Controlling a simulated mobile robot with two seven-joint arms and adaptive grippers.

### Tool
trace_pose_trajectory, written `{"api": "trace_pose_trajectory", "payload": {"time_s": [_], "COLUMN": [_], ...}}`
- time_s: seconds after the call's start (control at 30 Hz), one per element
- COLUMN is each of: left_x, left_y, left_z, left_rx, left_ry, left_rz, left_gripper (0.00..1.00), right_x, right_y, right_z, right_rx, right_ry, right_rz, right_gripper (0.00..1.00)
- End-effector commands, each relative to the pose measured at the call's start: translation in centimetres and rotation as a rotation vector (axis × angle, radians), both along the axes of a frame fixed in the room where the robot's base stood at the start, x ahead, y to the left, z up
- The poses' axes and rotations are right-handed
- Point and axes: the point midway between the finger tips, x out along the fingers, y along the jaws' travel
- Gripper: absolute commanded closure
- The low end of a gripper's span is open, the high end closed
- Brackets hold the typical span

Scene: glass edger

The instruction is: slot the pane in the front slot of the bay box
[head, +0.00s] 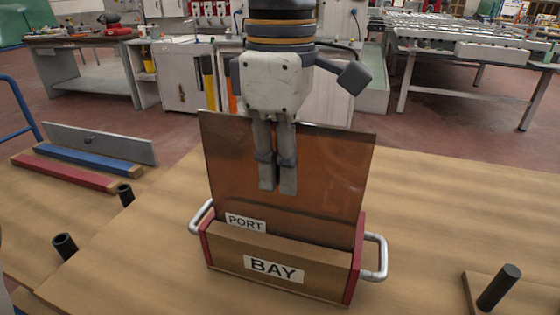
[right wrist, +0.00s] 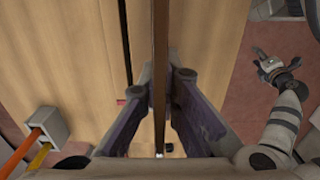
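The pane (head: 325,175) is a translucent orange-brown sheet standing upright. It shows edge-on as a thin brown strip in the right wrist view (right wrist: 160,35). My right gripper (head: 278,188) comes down from above and is shut on the upper middle of the pane, with a finger on each side in the right wrist view (right wrist: 161,80). The bay box (head: 225,258) has red ends, metal handles and a BAY label. The pane's lower part is hidden behind its front wall and a PORT label; I cannot tell which slot it is in. My left gripper (right wrist: 272,67) looks open and empty.
A rack with red and blue bars (head: 85,160) and a grey plate stands at the left. Short black posts (head: 65,246) stand near it, and a black peg on a wooden block (head: 498,288) is at the right. The table right of the box is mostly clear.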

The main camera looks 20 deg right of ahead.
Motion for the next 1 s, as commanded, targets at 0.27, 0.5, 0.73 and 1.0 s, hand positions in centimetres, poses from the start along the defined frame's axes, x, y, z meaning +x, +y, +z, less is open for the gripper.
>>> {"api": "trace_pose_trajectory", "payload": {"time_s": [0.27,0.5,0.73,1.0], "left_x": [0.0,0.0,0.0,0.0], "left_y": [0.0,0.0,0.0,0.0], "left_z": [0.0,0.0,0.0,0.0], "left_rx": [0.000,0.000,0.000,0.000], "left_ry": [-0.001,-0.001,0.000,-0.001], "left_rz": [0.000,0.000,0.000,0.000], "left_gripper": [0.60,0.60,0.60,0.60], "right_x": [0.0,0.0,0.0,0.1], "right_y": [0.0,0.0,0.0,0.0], "right_z": [-0.6,-0.6,-0.4,6.1], "right_rx": [0.000,0.000,0.000,0.002], "right_ry": [-0.002,-0.001,0.000,-0.006], "right_rz": [0.000,0.000,-0.001,-0.002], "right_gripper": [1.00,0.72,0.72,0.72]}}
